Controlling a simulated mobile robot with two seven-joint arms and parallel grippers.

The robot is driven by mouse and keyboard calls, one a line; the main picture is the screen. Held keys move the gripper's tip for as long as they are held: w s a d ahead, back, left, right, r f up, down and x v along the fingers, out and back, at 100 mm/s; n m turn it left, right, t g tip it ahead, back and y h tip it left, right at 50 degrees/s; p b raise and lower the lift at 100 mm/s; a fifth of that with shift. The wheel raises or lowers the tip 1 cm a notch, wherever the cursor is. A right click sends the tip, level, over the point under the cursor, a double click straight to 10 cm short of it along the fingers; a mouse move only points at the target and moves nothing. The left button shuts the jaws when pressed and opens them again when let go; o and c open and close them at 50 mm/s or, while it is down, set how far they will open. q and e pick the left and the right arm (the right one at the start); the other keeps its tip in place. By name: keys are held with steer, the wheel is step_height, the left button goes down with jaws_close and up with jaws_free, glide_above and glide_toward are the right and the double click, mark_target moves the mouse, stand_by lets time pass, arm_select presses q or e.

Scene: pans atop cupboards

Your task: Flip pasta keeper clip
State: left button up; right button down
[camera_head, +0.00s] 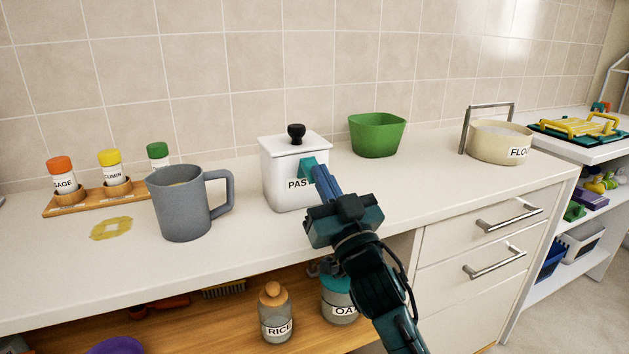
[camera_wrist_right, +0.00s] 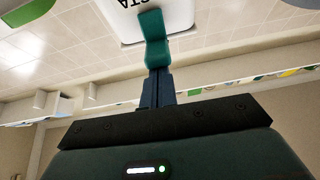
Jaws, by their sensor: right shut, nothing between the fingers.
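The pasta keeper (camera_head: 291,180) is a white lidded box with a black knob, standing upright on the counter. A teal clip (camera_head: 309,169) sits on its front near the lid edge. My right gripper (camera_head: 320,172) is shut and empty, with its fingertips at the clip. In the right wrist view the clip (camera_wrist_right: 152,27) lies at the tips of the shut fingers (camera_wrist_right: 155,80), against the white keeper (camera_wrist_right: 180,14). I cannot tell whether the fingertips press on it. My left gripper is not in view.
A grey mug (camera_head: 180,208) stands left of the keeper, before a spice rack (camera_head: 80,203). A green bowl (camera_head: 377,135) and a flour pot (camera_head: 497,145) stand to the right. Jars labelled rice (camera_head: 276,318) and OA (camera_head: 339,300) are on the shelf below. Bare counter lies around the keeper.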

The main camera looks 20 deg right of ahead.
steer(key=shift+s+d+f, duration=0.1)
steer(key=shift+s+f, duration=0.05)
steer(key=shift+f, duration=0.75)
steer(key=shift+s+f, duration=0.1)
steer(key=shift+f, duration=0.75)
steer(key=shift+w+f, duration=0.15)
steer(key=shift+f, duration=0.55)
steer(key=shift+w+f, duration=0.15)
steer(key=shift+f, duration=0.5)
steer(key=shift+f, duration=0.1)
steer(key=v, duration=1.3)
steer(key=shift+b, duration=0.45)
steer(key=shift+s, duration=0.15)
